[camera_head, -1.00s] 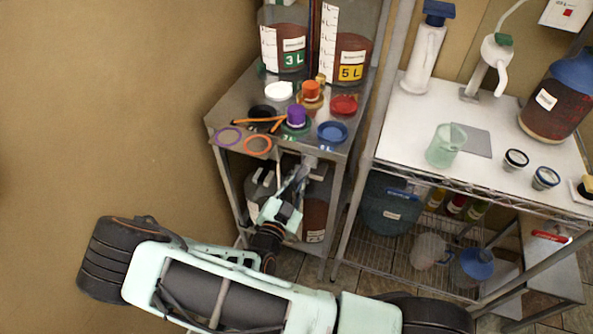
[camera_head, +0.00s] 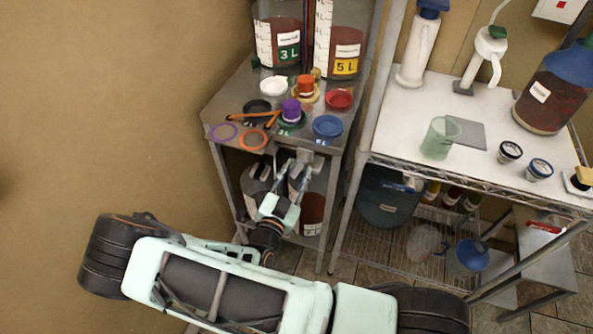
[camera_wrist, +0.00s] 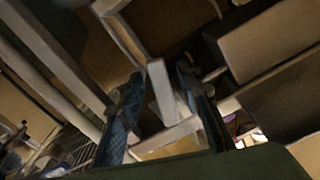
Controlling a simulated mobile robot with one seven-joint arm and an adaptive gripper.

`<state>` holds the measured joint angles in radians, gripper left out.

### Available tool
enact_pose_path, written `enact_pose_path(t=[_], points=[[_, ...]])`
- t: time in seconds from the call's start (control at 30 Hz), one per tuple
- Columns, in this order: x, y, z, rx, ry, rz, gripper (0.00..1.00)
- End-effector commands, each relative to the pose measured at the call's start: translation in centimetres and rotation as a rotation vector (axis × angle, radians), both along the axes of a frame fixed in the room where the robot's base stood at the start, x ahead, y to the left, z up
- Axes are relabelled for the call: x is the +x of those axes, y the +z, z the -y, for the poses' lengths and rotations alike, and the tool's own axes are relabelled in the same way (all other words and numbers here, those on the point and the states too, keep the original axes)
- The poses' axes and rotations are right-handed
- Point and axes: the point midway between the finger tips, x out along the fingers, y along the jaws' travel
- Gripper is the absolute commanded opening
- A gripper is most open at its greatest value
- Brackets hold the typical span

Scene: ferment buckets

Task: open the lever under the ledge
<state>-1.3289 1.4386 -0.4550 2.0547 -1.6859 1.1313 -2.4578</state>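The ledge is the front edge of the small metal table (camera_head: 222,112) on the left. A grey metal fitting (camera_head: 312,157), which looks like the lever, hangs under that edge. My gripper (camera_head: 294,168) reaches up from below, just beneath the edge and left of this fitting. Its two fingers are apart. In the wrist view my gripper (camera_wrist: 162,105) has a finger on each side of a pale, flat-sided bar (camera_wrist: 160,92), which appears to be the lever. Contact with the bar cannot be made out. The dark wrist view hides details of how the lever is mounted.
Large jars labelled 3 L (camera_head: 288,45) and 5 L (camera_head: 346,58) stand on the table behind several coloured caps and rings. More jars stand on its lower shelf behind my gripper. A white-topped rack (camera_head: 405,130) stands close on the right.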

Motion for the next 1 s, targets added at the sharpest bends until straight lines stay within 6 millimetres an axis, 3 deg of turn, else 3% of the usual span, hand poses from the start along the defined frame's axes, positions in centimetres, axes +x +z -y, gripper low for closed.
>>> enact_pose_path(t=[0.27, 0.73, 1.0], points=[[-0.5, 0.0, -0.3, 0.003, 0.001, 0.0, 0.32], [-8.9, 0.0, -3.4, 0.003, 0.003, -0.001, 0.32], [-11.2, 0.0, -4.1, 0.001, 0.001, 0.001, 0.32]])
